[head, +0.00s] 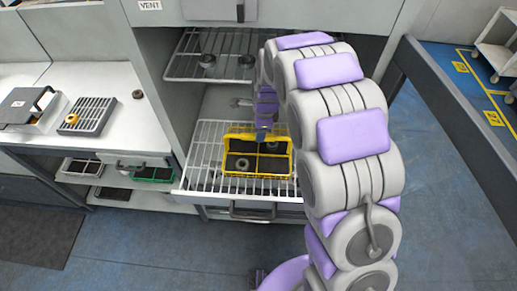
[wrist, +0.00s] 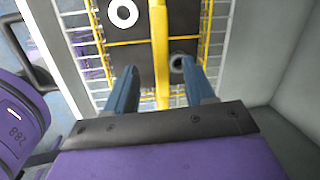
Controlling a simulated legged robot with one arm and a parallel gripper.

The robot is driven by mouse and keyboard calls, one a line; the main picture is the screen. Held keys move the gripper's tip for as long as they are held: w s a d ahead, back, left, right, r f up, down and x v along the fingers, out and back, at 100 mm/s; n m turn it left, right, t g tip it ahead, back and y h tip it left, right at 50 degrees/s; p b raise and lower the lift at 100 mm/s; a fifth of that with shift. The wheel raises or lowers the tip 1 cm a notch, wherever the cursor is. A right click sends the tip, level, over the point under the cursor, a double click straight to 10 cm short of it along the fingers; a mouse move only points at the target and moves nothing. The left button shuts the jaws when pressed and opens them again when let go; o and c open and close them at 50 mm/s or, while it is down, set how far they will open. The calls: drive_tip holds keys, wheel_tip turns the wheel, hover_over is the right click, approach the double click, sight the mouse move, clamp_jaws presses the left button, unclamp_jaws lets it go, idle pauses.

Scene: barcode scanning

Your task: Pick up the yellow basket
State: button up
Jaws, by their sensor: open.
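The yellow basket (head: 240,174) sits on a pulled-out white wire rack (head: 200,165). It has dark compartments with metal rings in them. In the wrist view a wide yellow bar of the basket (wrist: 160,45) runs lengthwise and lines up between my two blue fingers. My gripper (wrist: 157,72) is open, with one finger to each side of the bar; I cannot tell how far below the fingertips the bar lies. In the head view my gripper (head: 262,137) is over the basket's back part and hides some of it.
An upper wire rack (head: 185,68) with several dark round parts is above, inside the cabinet. The cabinet's side wall is close on the right in the wrist view. A counter at left holds a grey tray (head: 88,115). A green basket (head: 152,174) is on a low shelf.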

drive_tip(key=shift+f, duration=0.45)
drive_tip(key=f, duration=0.1)
drive_tip(key=a+f, duration=0.1)
drive_tip(key=f, duration=0.1)
drive_tip(key=w+f+b, duration=0.1)
drive_tip(key=shift+a+f, duration=0.15)
drive_tip(key=shift+f, duration=0.2)
drive_tip(key=shift+d, duration=0.5)
drive_tip(key=shift+s+a+f, duration=0.1)
drive_tip(key=shift+a, duration=0.1)
drive_tip(key=shift+a+f, duration=0.1)
drive_tip(key=shift+a, duration=0.1)
drive_tip(key=shift+d, duration=0.1)
drive_tip(key=shift+c, duration=0.2)
